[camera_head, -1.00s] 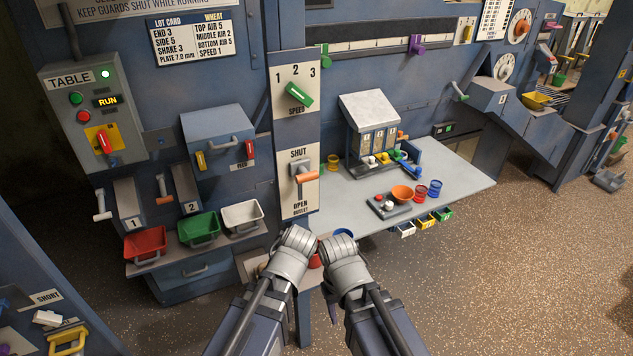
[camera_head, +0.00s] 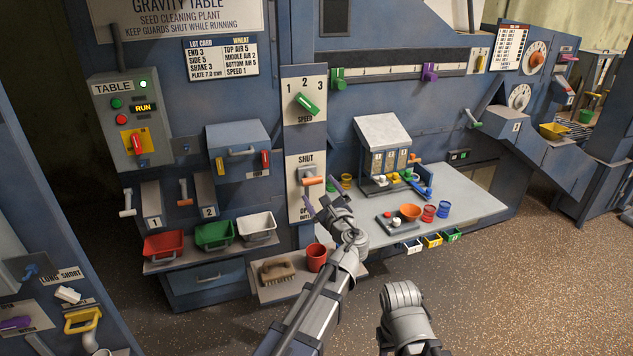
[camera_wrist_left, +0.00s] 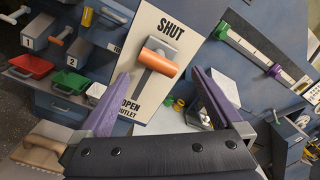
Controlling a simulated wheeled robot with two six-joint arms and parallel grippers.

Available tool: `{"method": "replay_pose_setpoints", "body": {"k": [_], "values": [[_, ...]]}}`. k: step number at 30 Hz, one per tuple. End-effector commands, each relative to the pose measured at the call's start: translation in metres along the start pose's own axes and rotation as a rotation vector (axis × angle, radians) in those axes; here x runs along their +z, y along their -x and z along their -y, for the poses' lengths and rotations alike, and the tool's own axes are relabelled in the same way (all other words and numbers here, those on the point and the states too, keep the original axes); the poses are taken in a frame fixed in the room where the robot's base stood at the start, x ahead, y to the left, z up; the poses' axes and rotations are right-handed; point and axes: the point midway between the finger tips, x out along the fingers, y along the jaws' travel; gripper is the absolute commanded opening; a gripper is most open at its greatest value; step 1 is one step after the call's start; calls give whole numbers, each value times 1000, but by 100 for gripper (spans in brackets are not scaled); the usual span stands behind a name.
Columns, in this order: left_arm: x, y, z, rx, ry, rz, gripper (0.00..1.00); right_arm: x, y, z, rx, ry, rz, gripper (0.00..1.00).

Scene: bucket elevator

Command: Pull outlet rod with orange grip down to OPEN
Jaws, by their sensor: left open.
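The outlet rod's orange grip (camera_head: 312,181) sits near the top of its slot, close to the SHUT label, on the white outlet plate (camera_head: 294,211). In the left wrist view the orange grip (camera_wrist_left: 158,63) lies ahead, with the slot running down from it toward OPEN. My left gripper (camera_head: 323,203) is open, just in front of the plate and a little below the grip. Its purple fingers (camera_wrist_left: 160,78) stand apart either side of the grip in the picture, with no contact visible. My right arm shows low at the right; its fingers are out of sight.
A grey worktable (camera_head: 470,205) with small bins and cups stands to the right. Red (camera_head: 164,246), green (camera_head: 215,235) and white (camera_head: 257,228) trays sit to the left. A brush (camera_head: 277,272) and red cup (camera_head: 316,257) stand on a low shelf. Floor at right is open.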

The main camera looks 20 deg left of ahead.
Motion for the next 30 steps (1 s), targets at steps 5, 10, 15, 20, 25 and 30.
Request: {"method": "replay_pose_setpoints", "body": {"k": [5, 10, 15, 20, 25, 30], "values": [[0, -11, 0, 2, 2, 0, 100, 0, 0, 0, 0, 0, 0, 50], [-1, -33, 0, 4, 4, 1, 100, 0, 0, 0, 0, 0, 0, 50], [-1, -61, 0, 4, 4, 1, 100, 0, 0, 0, 0, 0, 0, 50], [-1, -76, 0, 3, 4, 0, 100, 0, 0, 0, 0, 0, 0, 50], [0, -77, -1, 2, 5, -1, 100, 0, 0, 0, 0, 0, 0, 50], [0, -77, -1, 2, 5, -1, 92, 0, 0, 0, 0, 0, 0, 50]]}}
